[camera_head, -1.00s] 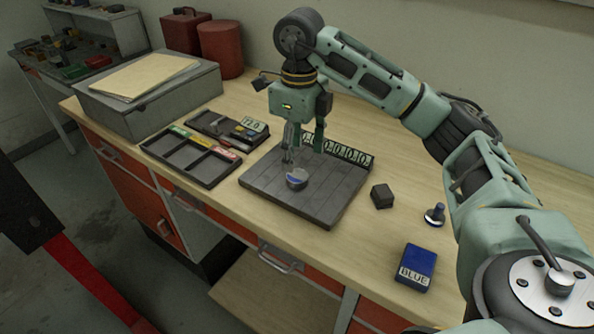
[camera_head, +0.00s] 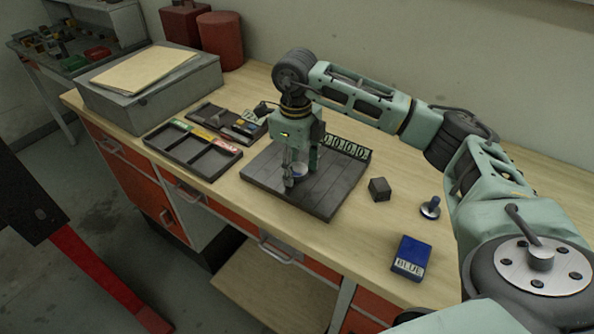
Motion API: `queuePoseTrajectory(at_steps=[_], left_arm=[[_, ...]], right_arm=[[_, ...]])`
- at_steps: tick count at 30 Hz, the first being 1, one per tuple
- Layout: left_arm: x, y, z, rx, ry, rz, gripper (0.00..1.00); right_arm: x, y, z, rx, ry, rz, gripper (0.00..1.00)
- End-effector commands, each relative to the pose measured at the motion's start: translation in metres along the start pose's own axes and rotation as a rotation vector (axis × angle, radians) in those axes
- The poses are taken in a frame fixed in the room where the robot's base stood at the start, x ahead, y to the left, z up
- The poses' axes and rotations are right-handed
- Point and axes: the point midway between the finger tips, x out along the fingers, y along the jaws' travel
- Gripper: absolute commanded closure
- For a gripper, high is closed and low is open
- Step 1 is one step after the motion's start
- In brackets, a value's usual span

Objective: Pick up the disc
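The disc (camera_head: 299,171) is a small round piece with a blue top and grey rim, lying on the dark slatted board (camera_head: 321,203) on the workbench. My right gripper (camera_head: 300,177) points straight down over the board, with its fingers at the disc. One finger stands in front of the disc's left side and the other is at its right. The fingers look apart; whether they touch the disc is hard to see. My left gripper is not in the view.
A dark compartment tray (camera_head: 193,151) lies left. A grey case (camera_head: 150,92) and red canister (camera_head: 220,41) stand behind.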

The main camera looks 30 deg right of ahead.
Motion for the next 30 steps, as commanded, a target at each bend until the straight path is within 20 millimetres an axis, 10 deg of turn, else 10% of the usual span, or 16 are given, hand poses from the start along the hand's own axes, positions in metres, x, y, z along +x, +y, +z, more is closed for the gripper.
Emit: queuePoseTrajectory(at_steps=[15,30], left_arm=[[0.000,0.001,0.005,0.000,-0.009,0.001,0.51],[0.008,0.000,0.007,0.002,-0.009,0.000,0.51]], right_arm=[[-0.001,0.000,0.000,0.000,-0.001,0.001,1.00],[-0.017,0.000,0.002,0.000,-0.006,-0.001,1.00]])
